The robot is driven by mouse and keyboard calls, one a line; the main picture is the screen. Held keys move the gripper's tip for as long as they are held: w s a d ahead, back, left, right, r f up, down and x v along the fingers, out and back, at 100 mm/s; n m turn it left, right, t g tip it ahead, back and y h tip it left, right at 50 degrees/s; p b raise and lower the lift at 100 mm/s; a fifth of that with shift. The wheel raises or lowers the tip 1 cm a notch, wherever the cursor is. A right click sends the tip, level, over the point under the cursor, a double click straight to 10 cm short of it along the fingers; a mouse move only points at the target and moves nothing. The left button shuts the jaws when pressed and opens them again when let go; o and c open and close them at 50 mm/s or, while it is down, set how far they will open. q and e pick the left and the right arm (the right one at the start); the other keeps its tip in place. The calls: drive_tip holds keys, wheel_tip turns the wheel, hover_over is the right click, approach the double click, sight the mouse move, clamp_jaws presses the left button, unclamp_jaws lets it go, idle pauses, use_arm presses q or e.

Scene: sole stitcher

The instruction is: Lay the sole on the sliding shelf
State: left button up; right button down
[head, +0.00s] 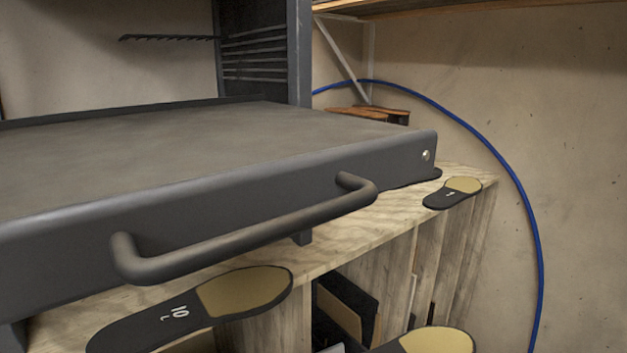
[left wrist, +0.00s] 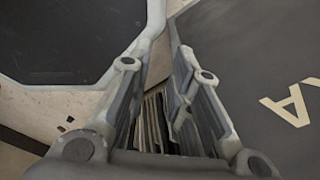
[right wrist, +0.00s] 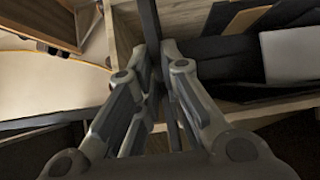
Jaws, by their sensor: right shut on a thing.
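The sliding shelf (head: 190,150) is a dark grey flat plate with a bar handle (head: 245,232) across its front edge; its top is bare in the head view. A black and tan sole (head: 200,312) marked "10 L" shows below the handle at the lower left. Another sole (head: 453,193) lies on the wooden counter at the right. A third tan-ended sole (head: 437,341) is cut off at the bottom. My right gripper (right wrist: 156,55) is shut on a thin dark strip (right wrist: 149,22) seen edge-on; I cannot tell which sole it is.
The wooden counter (head: 350,232) runs under the shelf, with upright boards and compartments below. A dark upright column (head: 298,50) stands behind the shelf. A blue hose (head: 520,195) curves along the wall. A dark panel with white letters (left wrist: 265,60) is right of my left gripper.

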drive_tip(key=s+f, duration=0.3)
drive_tip(key=s, duration=0.5)
drive_tip(key=shift+s+f, duration=0.2)
drive_tip(key=shift+s, duration=0.05)
drive_tip(key=shift+a, duration=0.1)
idle(0.8)
